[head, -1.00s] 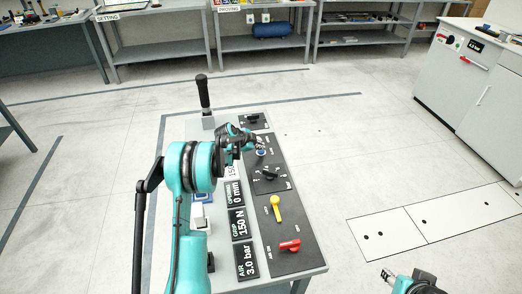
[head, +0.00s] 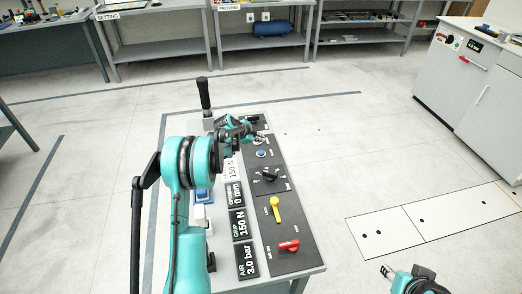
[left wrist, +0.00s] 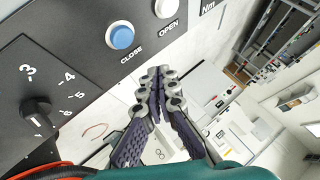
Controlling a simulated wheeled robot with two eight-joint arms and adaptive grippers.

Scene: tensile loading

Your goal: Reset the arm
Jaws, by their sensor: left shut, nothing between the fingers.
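My left gripper (head: 246,130) is over the far part of the control bench, its fingers together and empty. In the left wrist view the fingers (left wrist: 158,92) point up the picture, beside the panel and apart from the buttons. The blue CLOSE button (head: 261,153) is clear of the gripper in the head view and shows large in the left wrist view (left wrist: 121,36). The white OPEN button (left wrist: 174,6) is next to it. My right gripper (head: 388,272) is at the bottom right, only partly in frame, and its opening is unclear.
The bench's black panel (head: 288,212) carries a black knob (head: 269,175), a yellow lever (head: 276,209) and a red handle (head: 289,245). A black upright handle (head: 204,95) stands at the far left corner. Displays read 0 mm, 150 N and 3.0 bar. The floor right of the bench is clear.

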